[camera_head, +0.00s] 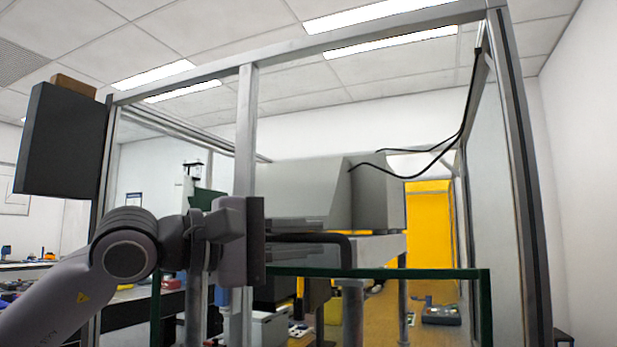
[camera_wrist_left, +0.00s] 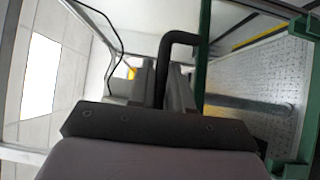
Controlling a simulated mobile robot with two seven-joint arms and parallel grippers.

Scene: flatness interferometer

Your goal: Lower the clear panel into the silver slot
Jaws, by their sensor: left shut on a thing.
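The clear panel has a green rim (camera_head: 420,273) and stands low in the opening of the silver frame, whose posts (camera_head: 517,170) with a dark channel rise on either side. Its green rim also shows in the left wrist view (camera_wrist_left: 204,45). A black bent handle (camera_head: 346,246) is at the panel's top edge. My left gripper (camera_head: 305,238) is shut on this handle, which also shows between the fingers in the left wrist view (camera_wrist_left: 178,38). The panel's lower edge and the bottom of the slot are out of view. My right gripper is not in view.
A large grey instrument (camera_head: 300,185) stands on a table inside the frame, with black cables (camera_head: 420,165) above it. A silver upright (camera_head: 246,130) is close beside my left gripper. A dark box (camera_head: 62,140) hangs at the left post. A yellow panel (camera_head: 430,225) is behind.

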